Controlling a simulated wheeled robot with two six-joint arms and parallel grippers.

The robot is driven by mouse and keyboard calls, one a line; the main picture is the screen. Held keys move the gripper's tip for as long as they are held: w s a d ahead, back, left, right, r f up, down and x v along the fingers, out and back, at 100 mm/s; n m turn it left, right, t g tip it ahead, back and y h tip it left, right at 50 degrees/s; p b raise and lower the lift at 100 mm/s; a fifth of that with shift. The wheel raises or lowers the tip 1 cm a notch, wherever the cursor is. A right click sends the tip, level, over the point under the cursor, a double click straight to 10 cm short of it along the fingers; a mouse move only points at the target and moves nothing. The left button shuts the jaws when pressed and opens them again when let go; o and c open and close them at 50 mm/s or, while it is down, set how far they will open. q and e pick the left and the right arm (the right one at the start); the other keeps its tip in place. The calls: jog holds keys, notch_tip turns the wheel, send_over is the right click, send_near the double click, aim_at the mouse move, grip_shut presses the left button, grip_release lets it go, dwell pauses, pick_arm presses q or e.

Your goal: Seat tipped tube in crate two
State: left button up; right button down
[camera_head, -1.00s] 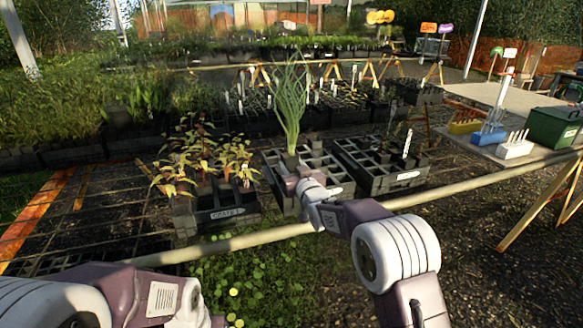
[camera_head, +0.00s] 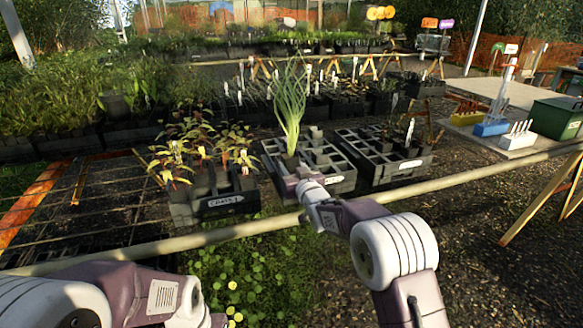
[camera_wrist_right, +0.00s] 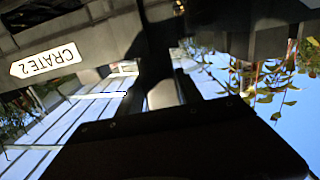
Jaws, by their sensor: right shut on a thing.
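The tube (camera_head: 291,160) holds a tall, grassy green plant (camera_head: 289,105). It stands roughly upright at the left part of the middle crate (camera_head: 345,187). My right gripper (camera_head: 290,183) is shut on the tube from the front, low down near the crate's front left corner. The tube's lower end is hidden, so I cannot tell how deep it sits. In the right wrist view, the label "CRATE 2" (camera_wrist_right: 45,61) shows upside down on a dark crate wall. My left arm is at the lower left, but its gripper is out of view.
A left crate (camera_head: 228,203) holds several reddish leafy plants close beside the middle crate. A right crate (camera_head: 405,168) has many empty cells. A pale rail (camera_head: 460,190) runs across in front of the crates. A green box (camera_head: 556,118) stands at the right.

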jog(key=c, duration=0.7)
grip_release()
jog(key=shift+f, duration=0.1)
jog(key=p+v, duration=0.1)
jog(key=v, duration=0.8)
